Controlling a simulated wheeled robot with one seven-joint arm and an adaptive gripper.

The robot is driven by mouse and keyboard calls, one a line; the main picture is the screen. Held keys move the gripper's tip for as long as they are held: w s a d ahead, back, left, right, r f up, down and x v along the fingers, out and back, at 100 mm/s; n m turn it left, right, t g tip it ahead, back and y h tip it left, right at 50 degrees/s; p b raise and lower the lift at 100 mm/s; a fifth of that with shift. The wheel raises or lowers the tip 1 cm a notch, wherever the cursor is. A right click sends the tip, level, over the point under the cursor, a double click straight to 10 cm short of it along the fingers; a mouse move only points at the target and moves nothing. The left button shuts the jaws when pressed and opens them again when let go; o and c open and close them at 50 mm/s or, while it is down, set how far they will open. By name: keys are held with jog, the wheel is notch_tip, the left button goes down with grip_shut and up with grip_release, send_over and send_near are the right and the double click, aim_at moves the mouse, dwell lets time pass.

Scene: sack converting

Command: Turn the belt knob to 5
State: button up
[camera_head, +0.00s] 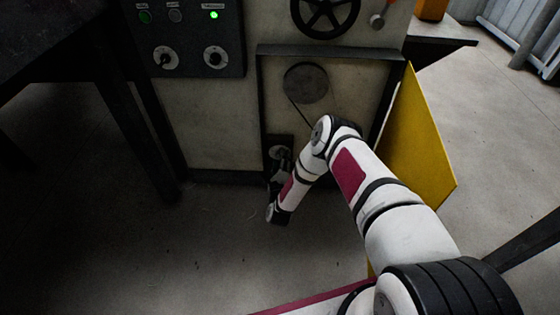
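A dark control panel (188,38) on the machine front carries two round dials with pale faces, a left knob (165,58) and a right knob (215,57). Their labels are too small to read, so I cannot tell which is the belt knob. Another small round knob or dial (279,153) sits on a dark plate low in the open recess, below a grey pulley with a belt. My gripper (281,168) appears as a dark shape right at this lower plate, partly hidden by my arm. Whether its fingers touch the knob or are open is unclear.
The recess has a dark frame (262,100) and a yellow door (418,140) standing open to the right of my arm. A black handwheel (325,14) is above. A green lamp (214,15) glows on the panel. A dark table (60,45) stands left. The floor in front is clear.

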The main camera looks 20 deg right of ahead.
jog(key=v, duration=1.2)
dwell(0.3)
